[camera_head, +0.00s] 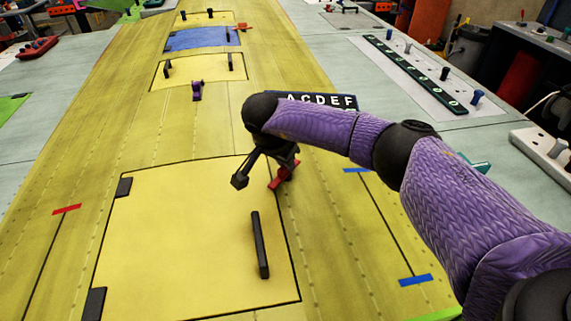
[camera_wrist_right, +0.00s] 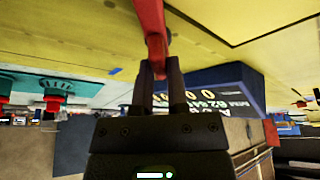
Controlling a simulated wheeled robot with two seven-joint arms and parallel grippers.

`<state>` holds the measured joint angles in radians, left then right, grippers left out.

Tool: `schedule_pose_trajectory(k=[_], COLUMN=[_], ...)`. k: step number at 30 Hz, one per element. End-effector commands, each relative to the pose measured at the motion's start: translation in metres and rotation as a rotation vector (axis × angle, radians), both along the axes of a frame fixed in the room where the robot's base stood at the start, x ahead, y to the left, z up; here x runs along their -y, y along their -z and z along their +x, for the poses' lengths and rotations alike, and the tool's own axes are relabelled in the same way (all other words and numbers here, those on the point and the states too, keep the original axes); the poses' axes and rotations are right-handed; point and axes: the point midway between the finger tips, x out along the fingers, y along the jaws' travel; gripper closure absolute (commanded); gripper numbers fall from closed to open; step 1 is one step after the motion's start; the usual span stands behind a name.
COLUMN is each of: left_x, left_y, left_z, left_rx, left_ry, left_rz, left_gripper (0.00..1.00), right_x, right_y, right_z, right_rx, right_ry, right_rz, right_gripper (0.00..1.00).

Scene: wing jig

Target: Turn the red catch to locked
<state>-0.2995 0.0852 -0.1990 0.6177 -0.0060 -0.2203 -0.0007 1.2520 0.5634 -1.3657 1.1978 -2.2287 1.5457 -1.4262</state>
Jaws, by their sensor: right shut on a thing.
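The red catch (camera_head: 281,176) sits at the right edge of the large front yellow panel (camera_head: 180,225), partly hidden by my right gripper. My right gripper (camera_head: 268,165) reaches down to it from the purple arm. In the right wrist view the red catch (camera_wrist_right: 151,28) runs down from the top edge, and its lower end is between the two dark fingers of my right gripper (camera_wrist_right: 160,75). The fingers are shut on it. The catch's lock markings cannot be made out. My left gripper is not in view.
A black handle (camera_head: 260,245) stands on the panel, with dark hinges at its left edge. A dark lettered block (camera_head: 318,101) lies just behind my right arm. A purple catch (camera_head: 197,90) sits farther back. A peg strip (camera_head: 420,76) lies on the right table.

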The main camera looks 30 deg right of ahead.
Motion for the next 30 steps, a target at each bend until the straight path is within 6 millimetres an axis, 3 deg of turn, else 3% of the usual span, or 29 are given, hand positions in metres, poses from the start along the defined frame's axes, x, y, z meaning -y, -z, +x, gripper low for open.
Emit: schedule_pose_trajectory(k=[15, 30], left_x=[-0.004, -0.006], left_y=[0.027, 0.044], left_z=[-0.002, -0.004], left_rx=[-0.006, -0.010], left_ry=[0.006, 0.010], left_rz=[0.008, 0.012], left_gripper=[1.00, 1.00], right_x=[0.000, 0.000], right_y=[0.001, 0.000], right_z=[0.002, 0.002], right_rx=[0.003, 0.003], right_ry=[0.470, 0.727], right_rz=[0.001, 0.001], right_gripper=[1.00, 1.00])
